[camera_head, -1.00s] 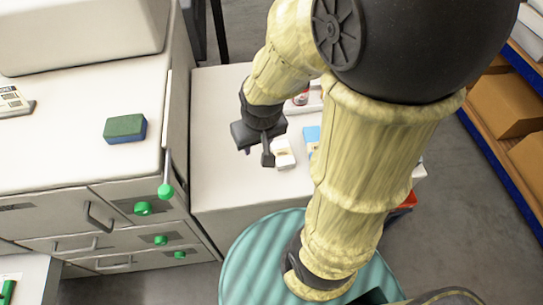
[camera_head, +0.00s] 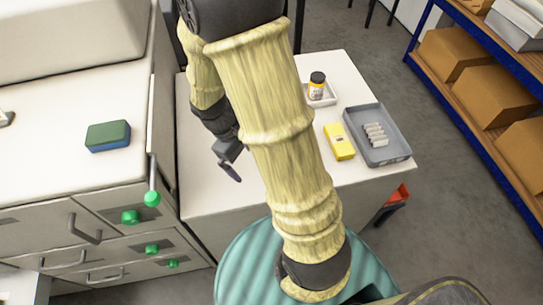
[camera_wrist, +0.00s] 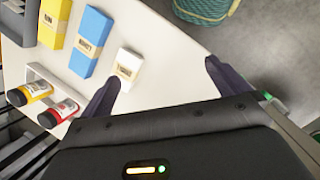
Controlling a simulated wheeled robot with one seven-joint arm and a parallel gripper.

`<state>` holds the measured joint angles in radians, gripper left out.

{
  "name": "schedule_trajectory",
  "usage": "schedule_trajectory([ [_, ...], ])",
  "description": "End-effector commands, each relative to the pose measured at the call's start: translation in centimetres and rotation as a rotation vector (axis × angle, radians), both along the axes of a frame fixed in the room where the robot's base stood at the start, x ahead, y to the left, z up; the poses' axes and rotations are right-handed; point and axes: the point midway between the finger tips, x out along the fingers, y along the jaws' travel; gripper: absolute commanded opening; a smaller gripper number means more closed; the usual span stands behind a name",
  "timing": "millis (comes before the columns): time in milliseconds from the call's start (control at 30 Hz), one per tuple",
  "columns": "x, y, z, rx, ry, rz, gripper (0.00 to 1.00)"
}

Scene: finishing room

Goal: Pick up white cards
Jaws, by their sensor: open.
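The white cards (camera_wrist: 126,68) show in the wrist view as a small white pack with a beige paper band, lying on the white table. In the head view my arm hides them. My gripper (camera_wrist: 162,84) is open and empty in the wrist view. The pack lies just beyond the left fingertip, towards the left side of the gap, and not between the fingers. In the head view my gripper (camera_head: 229,163) hangs over the left part of the table; its fingers are partly hidden.
A blue pack (camera_wrist: 92,42) and a yellow pack (camera_wrist: 55,22) lie beside the white one. A grey tray (camera_head: 398,150) with several pale pieces stands at the right. Bottles (camera_wrist: 66,110) stand in a white holder. A green-blue sponge (camera_head: 108,136) lies on the left counter.

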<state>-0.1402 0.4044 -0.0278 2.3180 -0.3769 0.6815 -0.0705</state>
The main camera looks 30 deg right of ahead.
Motion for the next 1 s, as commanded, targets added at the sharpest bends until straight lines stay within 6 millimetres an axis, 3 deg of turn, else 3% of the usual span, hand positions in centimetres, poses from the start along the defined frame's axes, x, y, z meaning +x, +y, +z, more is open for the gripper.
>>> schedule_trajectory([
  [100, 1.0, -0.8, -3.0, -0.104, 0.142, 0.147, 1.0],
  [500, 6.0, -3.5, -10.6, -0.521, 0.54, 0.612, 1.0],
  [700, 7.6, -3.8, -12.1, -0.641, 0.62, 0.721, 1.0],
  [1000, 7.9, -3.8, -12.2, -0.655, 0.628, 0.733, 1.0],
])
